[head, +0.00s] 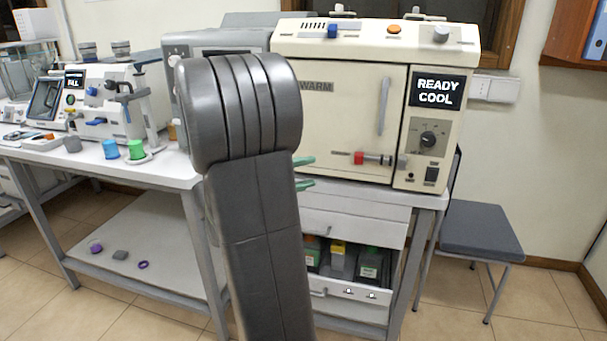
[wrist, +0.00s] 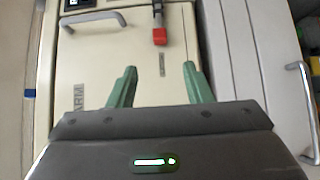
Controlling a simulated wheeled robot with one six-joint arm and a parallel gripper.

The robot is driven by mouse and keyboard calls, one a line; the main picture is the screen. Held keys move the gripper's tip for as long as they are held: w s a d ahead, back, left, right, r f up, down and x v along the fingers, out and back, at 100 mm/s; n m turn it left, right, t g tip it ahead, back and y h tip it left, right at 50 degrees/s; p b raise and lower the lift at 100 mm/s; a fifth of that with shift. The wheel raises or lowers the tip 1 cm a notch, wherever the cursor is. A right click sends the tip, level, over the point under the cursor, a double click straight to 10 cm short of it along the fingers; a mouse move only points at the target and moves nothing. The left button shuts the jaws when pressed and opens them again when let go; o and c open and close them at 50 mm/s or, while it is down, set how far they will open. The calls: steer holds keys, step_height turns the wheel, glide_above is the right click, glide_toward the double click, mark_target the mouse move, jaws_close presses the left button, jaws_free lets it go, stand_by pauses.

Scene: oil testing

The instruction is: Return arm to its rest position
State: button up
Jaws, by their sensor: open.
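My gripper shows in the wrist view (wrist: 158,72) with its two green fingers spread apart and nothing between them. In the head view only the green fingertips (head: 305,172) stick out to the right from behind my grey arm. They are in front of the lower part of the cream oven (head: 350,130), whose door is shut and whose display (head: 437,91) reads "READY COOL". A red-tipped latch (head: 360,158) on the oven's lower front lies to the right of the fingers, apart from them. It also shows ahead of the fingers in the wrist view (wrist: 159,36).
Below the oven, an open drawer (head: 345,293) holds several bottles. A grey chair (head: 480,230) stands at right.

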mark_target(355, 160)
stand_by(0.3)
steer(key=x, duration=1.4)
steer(key=shift+s+d+p, duration=0.1)
steer(key=shift+d+p, duration=0.1)
steer(key=shift+p, duration=0.2)
steer(key=shift+a, duration=0.1)
